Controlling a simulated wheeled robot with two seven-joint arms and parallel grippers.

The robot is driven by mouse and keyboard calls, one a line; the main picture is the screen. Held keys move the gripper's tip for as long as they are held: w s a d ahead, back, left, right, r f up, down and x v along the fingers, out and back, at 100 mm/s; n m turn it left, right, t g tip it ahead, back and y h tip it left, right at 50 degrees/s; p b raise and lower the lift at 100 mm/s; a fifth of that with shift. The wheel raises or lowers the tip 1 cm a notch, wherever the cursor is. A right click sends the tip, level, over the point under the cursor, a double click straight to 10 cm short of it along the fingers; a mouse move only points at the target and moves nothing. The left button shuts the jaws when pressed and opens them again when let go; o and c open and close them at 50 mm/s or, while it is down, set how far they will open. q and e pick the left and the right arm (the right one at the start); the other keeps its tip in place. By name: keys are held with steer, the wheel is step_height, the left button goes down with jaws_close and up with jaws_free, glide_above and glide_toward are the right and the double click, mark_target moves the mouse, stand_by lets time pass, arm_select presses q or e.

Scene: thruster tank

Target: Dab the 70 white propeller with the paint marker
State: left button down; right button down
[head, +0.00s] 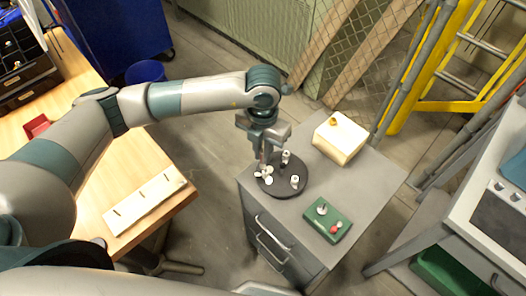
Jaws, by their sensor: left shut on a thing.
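My left gripper (263,148) points down over a round black plate (278,189) on the grey cabinet. It is shut on a slim thing that looks like the paint marker, mostly hidden by the fingers. A white propeller (267,172) is on the plate right below the gripper; whether the held tip touches it I cannot tell. Two small white upright pieces stand on the plate, one behind (286,157) and one at the right (295,181). No size marks are readable. My right gripper is not in view.
A green block (328,221) with a silver piece and a red piece sits at the cabinet's front. A cream box (340,138) with a yellow knob stands behind right. A wooden table (91,197) with a slotted pale board (146,200) is at left. The cabinet top's right side is clear.

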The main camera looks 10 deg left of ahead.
arm_select(q)
steer(key=shift+s+f+b, duration=0.1)
steer(key=shift+f+b, duration=0.3)
steer(key=shift+b, duration=0.25)
stand_by(3.0)
steer(key=shift+r+p, duration=1.15)
steer(key=shift+r, duration=1.45)
